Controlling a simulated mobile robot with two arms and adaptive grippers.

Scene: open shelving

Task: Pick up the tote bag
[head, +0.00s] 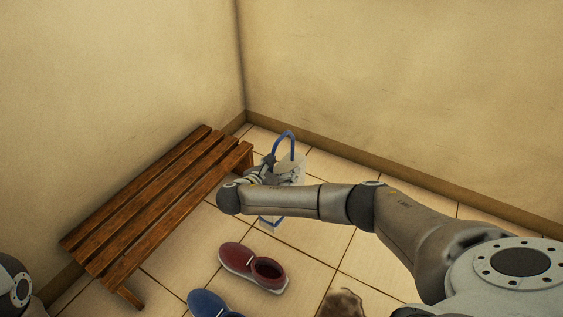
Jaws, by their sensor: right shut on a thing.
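The tote bag (296,169) is pale with blue handles and stands near the room corner, just right of the bench's far end. One handle loops up above it. My right gripper (269,163) is at the bag's left side, shut on it near the blue handle. My right forearm crosses in front and hides much of the bag's body. A blue strip of the bag shows below the forearm. I cannot tell whether the bag touches the floor. Only a part of my left arm shows in the lower left corner, and its gripper is out of view.
A slatted wooden bench (160,205) stands along the left wall. A red shoe (240,260) and a blue shoe (208,302) lie on the tiled floor, with a brown item (343,304) at the bottom edge. Walls close in behind the bag. Floor beyond my right arm is clear.

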